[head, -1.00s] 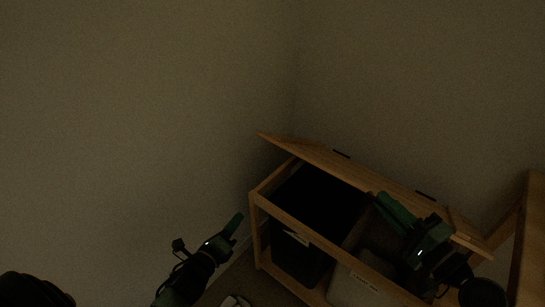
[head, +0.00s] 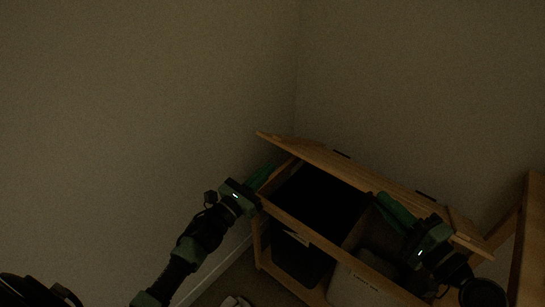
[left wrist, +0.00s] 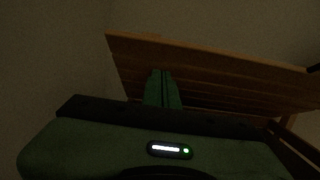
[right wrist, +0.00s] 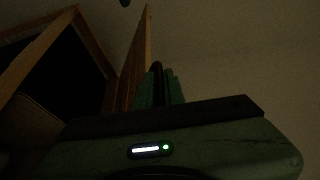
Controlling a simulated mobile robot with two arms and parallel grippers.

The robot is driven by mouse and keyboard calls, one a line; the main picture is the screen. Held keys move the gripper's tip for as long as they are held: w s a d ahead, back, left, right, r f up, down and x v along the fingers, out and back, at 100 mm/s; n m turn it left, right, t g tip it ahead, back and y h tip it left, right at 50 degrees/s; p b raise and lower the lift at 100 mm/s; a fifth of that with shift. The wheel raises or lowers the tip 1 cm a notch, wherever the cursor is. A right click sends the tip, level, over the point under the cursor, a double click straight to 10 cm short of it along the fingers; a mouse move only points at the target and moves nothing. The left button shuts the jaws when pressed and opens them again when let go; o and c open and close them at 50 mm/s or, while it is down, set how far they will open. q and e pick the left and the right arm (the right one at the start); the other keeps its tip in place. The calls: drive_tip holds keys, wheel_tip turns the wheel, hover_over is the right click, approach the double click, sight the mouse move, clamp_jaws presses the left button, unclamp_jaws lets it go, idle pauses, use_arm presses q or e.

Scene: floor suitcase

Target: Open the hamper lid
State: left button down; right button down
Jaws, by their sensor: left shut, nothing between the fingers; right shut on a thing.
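The wooden hamper (head: 318,238) stands in the room corner. Its slatted lid (head: 318,157) is raised and tilted over the open top; the lid's underside (left wrist: 215,75) fills much of the left wrist view. My left gripper (head: 264,177) is shut and empty at the hamper's left end, beneath the lid's left corner. Whether it touches the lid cannot be told. My right gripper (head: 384,200) is shut at the lid's lower edge. A dark piece (right wrist: 157,72) shows between its fingers beside the lid (right wrist: 137,58); the exact contact is partly hidden.
The hamper holds a dark bag (head: 318,200) at left and a light bag (head: 355,290) at right. A wooden piece of furniture (head: 530,240) stands at the right edge. Bare walls close in behind and left. A small light item (head: 236,301) lies on the floor.

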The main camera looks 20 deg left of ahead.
use_arm(q)
drive_tip(key=shift+w+d+r, duration=0.25)
drive_tip(key=shift+w+r, duration=0.45)
drive_tip(key=shift+r, duration=0.15)
drive_tip(key=shift+w+d+r, duration=0.2)
drive_tip(key=shift+w+r, duration=0.5)
drive_tip(key=shift+r, duration=0.1)
use_arm(e)
drive_tip(key=shift+a, duration=0.2)
use_arm(q)
drive_tip(key=r, duration=0.1)
drive_tip(key=w+r, duration=0.1)
drive_tip(key=shift+r, duration=0.3)
use_arm(e)
drive_tip(key=shift+s+f, duration=0.2)
drive_tip(key=shift+f, duration=0.05)
drive_tip(key=c, duration=1.7)
unclamp_jaws()
drive_tip(key=shift+o, duration=1)
drive_tip(key=shift+w, duration=0.1)
use_arm(q)
drive_tip(key=shift+w+d, duration=0.1)
drive_tip(key=shift+d, duration=0.05)
use_arm(e)
drive_tip(key=shift+d, duration=0.1)
use_arm(q)
drive_tip(key=shift+f, duration=0.1)
